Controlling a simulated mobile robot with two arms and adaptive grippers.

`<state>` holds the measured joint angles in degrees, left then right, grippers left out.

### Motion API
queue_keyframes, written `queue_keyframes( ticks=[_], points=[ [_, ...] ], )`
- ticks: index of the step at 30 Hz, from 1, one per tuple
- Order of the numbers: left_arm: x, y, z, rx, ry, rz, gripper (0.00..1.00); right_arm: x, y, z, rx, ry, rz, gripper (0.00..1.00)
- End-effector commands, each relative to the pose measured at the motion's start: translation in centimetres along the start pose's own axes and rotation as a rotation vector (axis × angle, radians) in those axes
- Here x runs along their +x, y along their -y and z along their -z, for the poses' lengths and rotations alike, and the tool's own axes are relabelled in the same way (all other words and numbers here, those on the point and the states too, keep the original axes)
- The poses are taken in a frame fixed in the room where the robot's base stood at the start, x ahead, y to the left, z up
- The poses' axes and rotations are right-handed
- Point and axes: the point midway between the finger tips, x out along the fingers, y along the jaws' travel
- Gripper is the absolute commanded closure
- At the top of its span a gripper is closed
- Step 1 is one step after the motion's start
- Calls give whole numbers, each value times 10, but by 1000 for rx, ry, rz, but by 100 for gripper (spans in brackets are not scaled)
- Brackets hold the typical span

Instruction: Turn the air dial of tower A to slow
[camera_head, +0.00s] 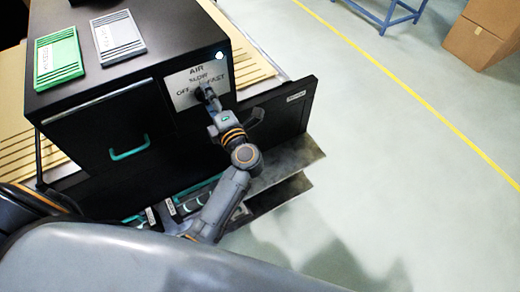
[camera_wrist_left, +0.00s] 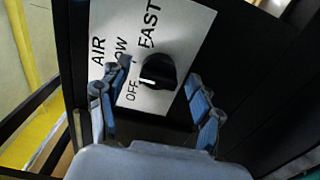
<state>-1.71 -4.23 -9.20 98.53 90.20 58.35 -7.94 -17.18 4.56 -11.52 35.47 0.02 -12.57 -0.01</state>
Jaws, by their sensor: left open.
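The air dial is a round black knob (camera_wrist_left: 158,70) with a white pointer mark, on a white panel (camera_wrist_left: 183,22) lettered AIR, OFF, SLOW and FAST. In the left wrist view the pointer is toward OFF. The panel (camera_head: 179,78) also shows in the head view, on the black tower (camera_head: 100,105); the knob there is mostly hidden by my gripper. My left gripper (camera_head: 207,95) is open at the panel. In the left wrist view its two blue-grey fingers (camera_wrist_left: 158,82) are on either side of the knob, and I cannot tell whether they touch it. My right gripper is not in view.
A green slotted plate (camera_head: 58,60) and a grey one (camera_head: 117,37) lie on the tower top. A teal handle (camera_head: 129,148) is on its front. An open black door or flap (camera_head: 285,112) stands right of my arm. Cardboard boxes (camera_head: 482,35) stand far right; the floor between is clear.

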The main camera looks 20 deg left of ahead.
Motion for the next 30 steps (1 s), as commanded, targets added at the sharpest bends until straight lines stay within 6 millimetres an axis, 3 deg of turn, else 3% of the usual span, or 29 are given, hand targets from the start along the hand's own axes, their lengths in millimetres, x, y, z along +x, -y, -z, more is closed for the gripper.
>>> queue_keyframes(
  ticks=[5, 24, 30],
  points=[
    [1, 4, 0, -153, 2, -4, 35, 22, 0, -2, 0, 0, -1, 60],
    [0, 2, 3, -1038, 6, -5, 35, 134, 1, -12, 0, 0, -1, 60],
    [-42, 0, 2, -1040, 1, 6, 35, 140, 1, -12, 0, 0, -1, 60]
  ],
)
